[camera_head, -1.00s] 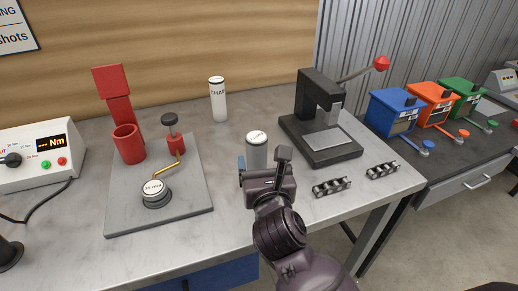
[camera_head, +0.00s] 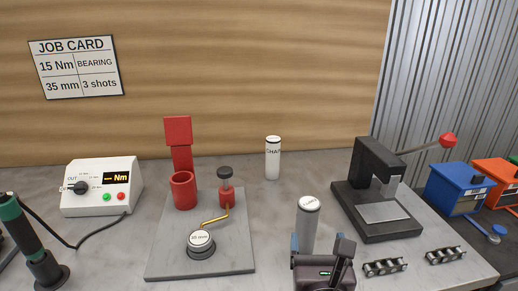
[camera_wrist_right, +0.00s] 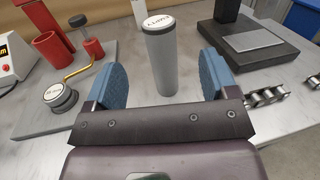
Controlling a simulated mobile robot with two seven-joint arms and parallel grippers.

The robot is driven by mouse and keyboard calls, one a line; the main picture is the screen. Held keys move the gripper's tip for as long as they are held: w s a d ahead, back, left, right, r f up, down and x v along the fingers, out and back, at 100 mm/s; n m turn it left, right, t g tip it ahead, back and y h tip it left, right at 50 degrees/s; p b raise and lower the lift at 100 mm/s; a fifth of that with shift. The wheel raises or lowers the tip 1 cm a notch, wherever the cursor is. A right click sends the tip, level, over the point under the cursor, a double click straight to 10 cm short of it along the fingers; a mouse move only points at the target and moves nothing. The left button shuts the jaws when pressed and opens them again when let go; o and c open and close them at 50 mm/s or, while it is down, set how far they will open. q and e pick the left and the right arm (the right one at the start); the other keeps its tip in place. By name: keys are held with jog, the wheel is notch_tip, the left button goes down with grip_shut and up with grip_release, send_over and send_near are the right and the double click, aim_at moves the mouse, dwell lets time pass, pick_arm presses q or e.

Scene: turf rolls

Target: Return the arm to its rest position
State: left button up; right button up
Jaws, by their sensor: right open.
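My right gripper (camera_head: 322,250) is at the front of the workbench in the head view. In the right wrist view its two blue finger pads (camera_wrist_right: 165,78) stand wide apart. A grey cylinder with a white labelled cap (camera_wrist_right: 163,58) stands upright on the bench just beyond the fingers, in line with the gap; I cannot tell whether it reaches between them. The same cylinder (camera_head: 307,228) shows behind the gripper in the head view, its lower part hidden. My left gripper is not in view.
A grey plate (camera_head: 215,258) carries a red cup (camera_head: 183,190) and a capped round piece (camera_head: 201,244). A white cylinder (camera_head: 273,158) stands behind. A black press (camera_head: 375,185), chain pieces (camera_head: 385,267), a torque display box (camera_head: 102,186) and a green-handled tool (camera_head: 25,240) surround the area.

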jog(key=s+r+n+t+y, duration=0.4)
jog(key=r+n+t+y, duration=0.15)
jog(key=n, duration=0.85)
jog(key=s+a+f+n+g+y, duration=0.2)
jog(key=f+n+g+y, duration=0.25)
jog(key=n, duration=0.45)
jog(key=s+a+f+n+g+y, duration=0.1)
jog(key=s+f+n+g+y, duration=0.3)
jog(key=n, duration=0.5)
jog(key=s+d+f+n+g+h, duration=0.2)
jog(key=d+f+g+h, duration=0.15)
jog(key=f, duration=0.25)
jog(key=s+d+f+n+g+h, duration=0.2)
jog(key=f+n+g, duration=0.15)
jog(key=f, duration=0.25)
jog(key=s+d+f+g+h, duration=0.5)
jog(key=s+d+h, duration=0.2)
jog(key=s+d, duration=0.3)
jog(key=w+f+t+y, duration=0.1)
jog(key=w+f+t, duration=0.6)
jog(key=f, duration=0.3)
jog(key=shift+w+d+f+n+t, duration=0.25)
jog(key=shift+w+f+n+t, duration=0.15)
jog(key=shift+w, duration=0.2)
